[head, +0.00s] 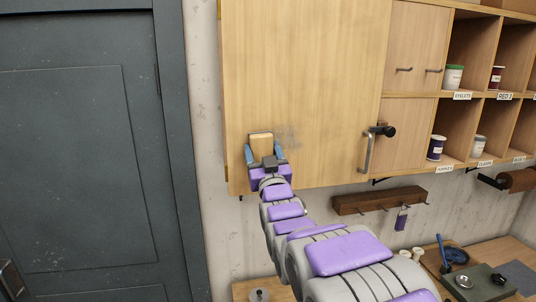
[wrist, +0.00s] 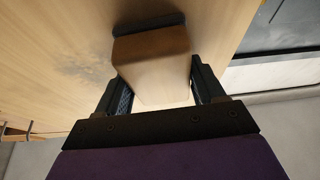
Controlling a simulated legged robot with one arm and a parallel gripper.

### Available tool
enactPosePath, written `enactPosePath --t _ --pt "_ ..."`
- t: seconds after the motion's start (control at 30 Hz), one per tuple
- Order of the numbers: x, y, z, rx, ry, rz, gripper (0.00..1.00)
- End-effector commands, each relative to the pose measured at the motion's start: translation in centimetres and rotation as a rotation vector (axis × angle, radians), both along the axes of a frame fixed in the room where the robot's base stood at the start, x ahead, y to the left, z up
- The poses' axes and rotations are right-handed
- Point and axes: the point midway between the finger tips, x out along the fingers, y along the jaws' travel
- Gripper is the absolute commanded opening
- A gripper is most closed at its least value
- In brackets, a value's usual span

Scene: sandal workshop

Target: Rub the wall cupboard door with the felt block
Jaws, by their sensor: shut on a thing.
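The wall cupboard door (head: 320,70) is a large pale wooden panel with a metal bar handle (head: 369,150) at its lower right. A greyish smudge (head: 288,138) marks its lower middle; the smudge also shows in the wrist view (wrist: 85,65). My gripper (head: 265,155) is at the door's lower left, left of the smudge. It is shut on the felt block (head: 261,143), a wooden block with a dark felt face. In the wrist view the block (wrist: 152,62) sits between the two fingers, its dark felt side toward the door. The felt appears to touch the door or be very close to it.
A dark grey door (head: 80,150) stands at the left. Open cubbies with labelled pots (head: 453,77) are at the right. A dark hook rail (head: 380,200) hangs below the cupboard, above a workbench with tools (head: 480,283).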

Motion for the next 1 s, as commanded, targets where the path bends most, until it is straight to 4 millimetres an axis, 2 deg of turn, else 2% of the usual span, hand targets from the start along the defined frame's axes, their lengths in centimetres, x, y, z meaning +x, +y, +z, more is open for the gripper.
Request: enactPosePath --t 0.33,0.77,1.0 --pt "0.5 -3.6 0.0 0.009 0.001 -0.005 0.44" --pt "1.0 -3.5 -0.1 -0.003 0.002 -0.002 0.44" --pt "1.6 -6.5 0.0 0.005 0.002 -0.004 0.44"
